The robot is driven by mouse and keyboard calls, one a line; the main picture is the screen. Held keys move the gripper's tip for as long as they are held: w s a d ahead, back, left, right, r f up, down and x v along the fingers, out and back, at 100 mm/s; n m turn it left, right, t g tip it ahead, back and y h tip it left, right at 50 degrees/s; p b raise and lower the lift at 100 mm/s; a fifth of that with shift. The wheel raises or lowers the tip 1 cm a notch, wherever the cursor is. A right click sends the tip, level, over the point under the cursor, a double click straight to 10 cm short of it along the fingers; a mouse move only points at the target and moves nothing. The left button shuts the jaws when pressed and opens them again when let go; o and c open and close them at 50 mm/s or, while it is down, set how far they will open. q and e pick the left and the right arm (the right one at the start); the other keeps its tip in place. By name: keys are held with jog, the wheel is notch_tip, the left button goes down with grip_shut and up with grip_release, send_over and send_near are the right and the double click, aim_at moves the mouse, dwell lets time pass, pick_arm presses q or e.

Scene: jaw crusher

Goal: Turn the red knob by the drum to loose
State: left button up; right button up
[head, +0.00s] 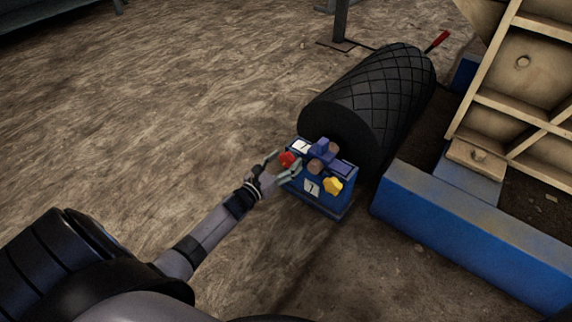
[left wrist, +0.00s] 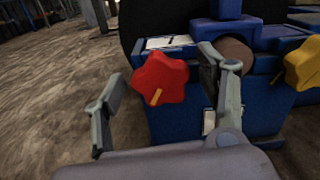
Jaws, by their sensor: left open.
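The red knob (head: 288,159) sits on the left front of a blue box (head: 318,196) at the near end of the black ribbed drum (head: 375,98). In the left wrist view the red knob (left wrist: 160,78) is star-shaped, with a yellow mark pointing down and slightly left. My left gripper (head: 282,164) is open at the knob. In the left wrist view its fingers (left wrist: 165,95) stand apart to the left and right of the knob. The right finger looks close to it; I cannot tell whether it touches. My right gripper is not in view.
A yellow knob (head: 333,185) is on the same box, right of the red one; it also shows in the left wrist view (left wrist: 304,64). A blue beam (head: 470,235) lies to the right, below a beige ribbed frame (head: 520,90). The dirt floor on the left is clear.

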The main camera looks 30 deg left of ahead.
pick_arm(q)
jog(key=shift+w, duration=0.4)
jog(key=shift+c, duration=0.2)
jog(key=c, duration=1.1)
